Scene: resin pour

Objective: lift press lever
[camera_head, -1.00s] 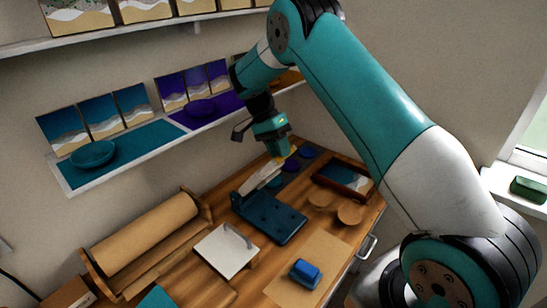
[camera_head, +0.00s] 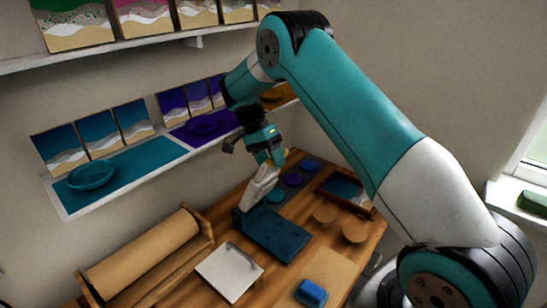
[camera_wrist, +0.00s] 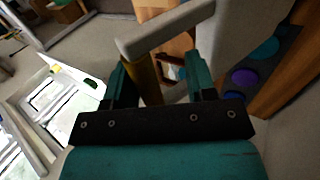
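The press has a dark blue base (camera_head: 277,234) on the bench and a pale lever (camera_head: 260,188) that stands tilted up from its back end. My gripper (camera_head: 275,158) is at the lever's upper end, where a small yellow part shows. In the wrist view, my gripper's two teal fingers (camera_wrist: 163,82) are apart, with the yellow grip (camera_wrist: 144,76) between them, nearer the left finger. A gap shows beside the right finger. A pale bar (camera_wrist: 165,29) crosses just beyond the fingertips. Exact finger contact is hidden.
A white board with a handle (camera_head: 229,271), a blue block (camera_head: 311,293) and a paper roll on a wooden stand (camera_head: 143,252) lie in front and left. Round wooden discs (camera_head: 355,231) and a framed tray (camera_head: 345,190) are at right. A wall shelf (camera_head: 126,167) runs behind my gripper.

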